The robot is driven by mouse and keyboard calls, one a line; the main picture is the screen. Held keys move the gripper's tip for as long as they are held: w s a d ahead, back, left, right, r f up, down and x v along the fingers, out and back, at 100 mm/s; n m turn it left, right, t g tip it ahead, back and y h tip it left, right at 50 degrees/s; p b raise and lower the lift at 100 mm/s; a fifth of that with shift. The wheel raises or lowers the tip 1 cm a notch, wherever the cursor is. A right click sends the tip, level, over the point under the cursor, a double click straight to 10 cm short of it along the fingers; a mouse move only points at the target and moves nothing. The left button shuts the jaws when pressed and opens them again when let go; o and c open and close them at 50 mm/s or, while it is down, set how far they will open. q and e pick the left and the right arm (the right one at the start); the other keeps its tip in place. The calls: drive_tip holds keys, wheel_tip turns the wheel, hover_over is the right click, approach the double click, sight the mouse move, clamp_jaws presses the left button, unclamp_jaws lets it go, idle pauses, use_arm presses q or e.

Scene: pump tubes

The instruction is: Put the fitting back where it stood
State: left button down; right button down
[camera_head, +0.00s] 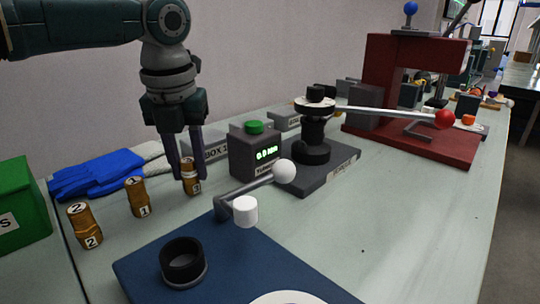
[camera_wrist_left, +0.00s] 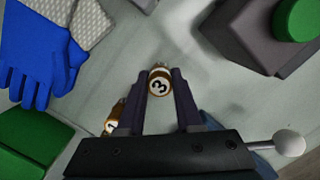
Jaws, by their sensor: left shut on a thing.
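The brass fitting numbered 3 (camera_head: 191,179) is between the fingers of my left gripper (camera_head: 190,174), which is shut on it. In the left wrist view the fitting's top with the 3 (camera_wrist_left: 159,83) shows between the fingertips (camera_wrist_left: 158,90). It is upright, at or just above the table; I cannot tell if it touches. Brass fitting 1 (camera_head: 137,197) and brass fitting 2 (camera_head: 84,226) stand upright on the table to its left, in a row. Fitting 1 also shows in the left wrist view (camera_wrist_left: 111,124). My right gripper is not in view.
Blue gloves (camera_head: 97,175) lie behind the fittings, and a green box (camera_head: 22,208) is at the left. A grey meter box with a green button (camera_head: 255,150) stands right of my gripper. A blue plate (camera_head: 225,262) with a black ring and white-knobbed lever is in front. A red press (camera_head: 415,100) stands farther right.

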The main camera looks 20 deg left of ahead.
use_arm(q)
drive_tip(key=shift+f, duration=0.2)
drive_tip(key=c, duration=0.6)
unclamp_jaws()
drive_tip(key=r, duration=0.4)
drive_tip(key=s+r+p, duration=0.1)
drive_tip(key=r, duration=0.3)
drive_tip(key=r+p, duration=0.1)
drive_tip(key=r, duration=0.3)
drive_tip(key=shift+s+d+r, duration=0.1)
drive_tip(key=shift+s+d, duration=0.2)
drive_tip(key=shift+d, duration=0.05)
